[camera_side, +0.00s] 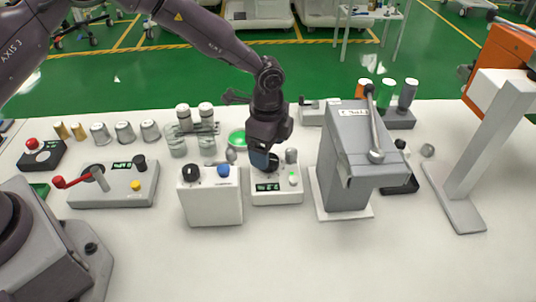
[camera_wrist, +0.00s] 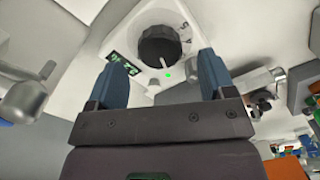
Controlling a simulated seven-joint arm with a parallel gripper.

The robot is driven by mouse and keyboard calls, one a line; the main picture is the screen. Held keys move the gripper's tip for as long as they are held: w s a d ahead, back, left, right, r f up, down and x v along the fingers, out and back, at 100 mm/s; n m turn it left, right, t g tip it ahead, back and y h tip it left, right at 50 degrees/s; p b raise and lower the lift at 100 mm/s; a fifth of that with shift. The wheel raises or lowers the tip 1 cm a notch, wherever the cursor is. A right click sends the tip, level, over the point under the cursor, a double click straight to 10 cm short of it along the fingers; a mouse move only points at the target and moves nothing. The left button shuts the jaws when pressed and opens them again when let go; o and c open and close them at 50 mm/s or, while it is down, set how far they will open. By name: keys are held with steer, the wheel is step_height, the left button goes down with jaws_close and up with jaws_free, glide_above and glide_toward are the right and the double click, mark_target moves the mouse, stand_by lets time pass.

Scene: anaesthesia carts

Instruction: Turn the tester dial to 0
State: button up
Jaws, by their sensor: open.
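The tester (camera_side: 277,197) is a small white box with a green-digit display and a lit green spot. It stands on the white table near the middle of the side view. Its black round dial (camera_wrist: 160,45) shows in the wrist view, with dark marks on the white face beside it. The display (camera_wrist: 122,63) is lit, but its digits are too small to read surely. My gripper (camera_wrist: 162,62) is open, with its blue fingers on either side of the dial's near edge and apart from it. In the side view my gripper (camera_side: 262,160) points down over the tester and partly hides the dial.
A white box (camera_side: 211,205) with a black knob and blue button stands close left of the tester. A grey lever press (camera_side: 347,165) stands close right. A grey box with a red-handled crank (camera_side: 118,190) is farther left. The table front is clear.

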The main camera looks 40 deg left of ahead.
step_height(320, 180, up, 10)
stand_by(0.3)
steer(key=shift+f, duration=0.1)
step_height(320, 180, down, 13)
steer(key=n, duration=0.7)
steer(key=shift+s+a, duration=0.1)
steer(key=c, duration=0.9)
